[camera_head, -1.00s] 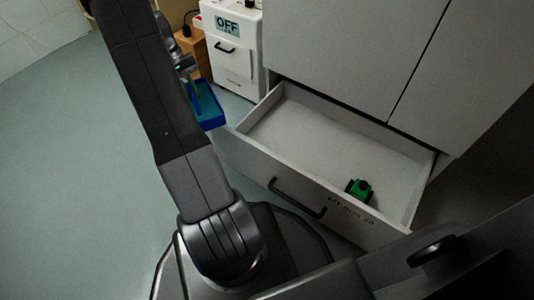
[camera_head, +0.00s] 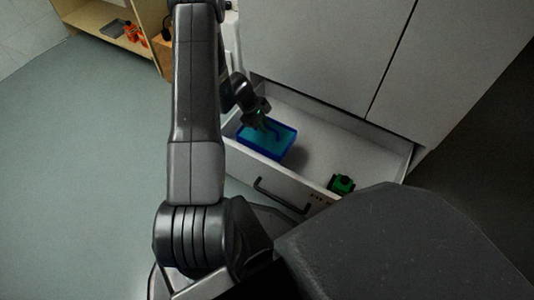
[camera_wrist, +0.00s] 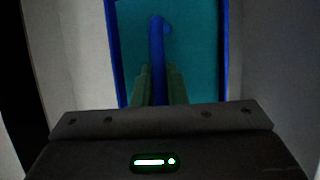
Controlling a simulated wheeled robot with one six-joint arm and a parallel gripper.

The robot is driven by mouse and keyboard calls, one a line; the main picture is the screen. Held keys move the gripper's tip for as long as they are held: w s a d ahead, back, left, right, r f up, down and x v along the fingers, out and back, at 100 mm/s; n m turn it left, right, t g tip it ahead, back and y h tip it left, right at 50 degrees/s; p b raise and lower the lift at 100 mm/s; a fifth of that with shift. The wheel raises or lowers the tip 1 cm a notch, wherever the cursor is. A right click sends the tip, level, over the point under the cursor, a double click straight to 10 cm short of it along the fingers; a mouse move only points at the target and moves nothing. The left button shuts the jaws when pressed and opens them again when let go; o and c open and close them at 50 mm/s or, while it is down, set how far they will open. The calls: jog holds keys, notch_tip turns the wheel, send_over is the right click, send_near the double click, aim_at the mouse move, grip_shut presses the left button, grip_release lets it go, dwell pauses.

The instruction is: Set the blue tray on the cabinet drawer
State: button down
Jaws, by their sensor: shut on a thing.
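The blue tray (camera_head: 265,140) is over the left part of the open cabinet drawer (camera_head: 388,172) in the head view. It has a blue rim and a teal floor. My gripper (camera_head: 264,124) is above it, partly hidden by my arm. In the wrist view, my gripper's two fingers (camera_wrist: 158,88) are shut on the tray's blue handle (camera_wrist: 157,45), with the tray's teal floor (camera_wrist: 197,60) beneath. I cannot tell whether the tray touches the drawer floor.
A green and black object (camera_head: 341,184) lies in the drawer's near right part. The drawer's front has a black handle (camera_head: 281,196). The tall cabinet (camera_head: 320,45) stands behind. A wooden shelf (camera_head: 100,22) with small orange items stands at the upper left.

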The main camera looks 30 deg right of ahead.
aim_at(252, 133)
notch_tip(252, 133, down, 10)
jog(key=b, duration=0.3)
jog(key=shift+b, duration=0.4)
jog(key=shift+f, duration=0.1)
jog(key=c, duration=1.5)
grip_release()
jog(key=shift+o, duration=0.2)
jog(key=p+v, duration=0.5)
jog(key=v, duration=0.7)
